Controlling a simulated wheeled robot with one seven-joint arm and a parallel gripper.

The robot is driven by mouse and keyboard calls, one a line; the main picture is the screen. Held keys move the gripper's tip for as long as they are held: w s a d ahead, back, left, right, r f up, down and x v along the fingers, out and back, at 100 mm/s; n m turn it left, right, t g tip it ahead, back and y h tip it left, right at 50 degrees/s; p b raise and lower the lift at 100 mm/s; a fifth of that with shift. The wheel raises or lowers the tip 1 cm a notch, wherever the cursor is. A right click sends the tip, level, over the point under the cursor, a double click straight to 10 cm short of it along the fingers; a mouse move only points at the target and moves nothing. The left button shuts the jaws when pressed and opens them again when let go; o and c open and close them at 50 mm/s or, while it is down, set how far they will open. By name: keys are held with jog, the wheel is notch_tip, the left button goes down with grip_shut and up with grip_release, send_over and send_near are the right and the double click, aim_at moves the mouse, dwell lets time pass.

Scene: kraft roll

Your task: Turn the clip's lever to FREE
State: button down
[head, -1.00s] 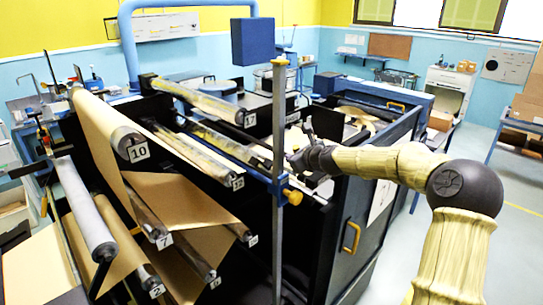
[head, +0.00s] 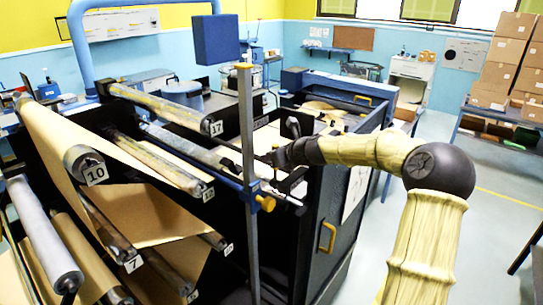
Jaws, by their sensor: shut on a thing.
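My gripper (head: 276,158) is at the end of my tan-sleeved arm, over the near end of the black machine. It looks shut on a small part above the silver rail, where the clip's lever would be. The fingers and the part are small and dark, so the lever's shape, its FREE mark and its angle cannot be made out. Just below the gripper, the silver rail (head: 285,198) runs out past the upright post, with a blue block and a yellow knob (head: 267,203) beside it.
A grey upright post (head: 247,130) with a blue box (head: 215,38) near its top stands left of my gripper. Numbered rollers with kraft paper (head: 55,140) fill the left. A black cabinet side with a yellow handle (head: 327,236) lies below my arm. The floor at right is clear.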

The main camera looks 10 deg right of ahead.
jog(key=c, duration=1.5)
grip_release()
jog(key=shift+w+d, duration=0.1)
jog(key=shift+d, duration=0.05)
jog(key=shift+o, duration=1)
jog(key=shift+w, duration=0.1)
jog(key=shift+b+v, duration=0.5)
jog(key=shift+v, duration=0.25)
jog(key=b+v, duration=0.5)
jog(key=v, duration=1)
jog(key=shift+s+r, duration=0.2)
jog(key=shift+s, duration=0.1)
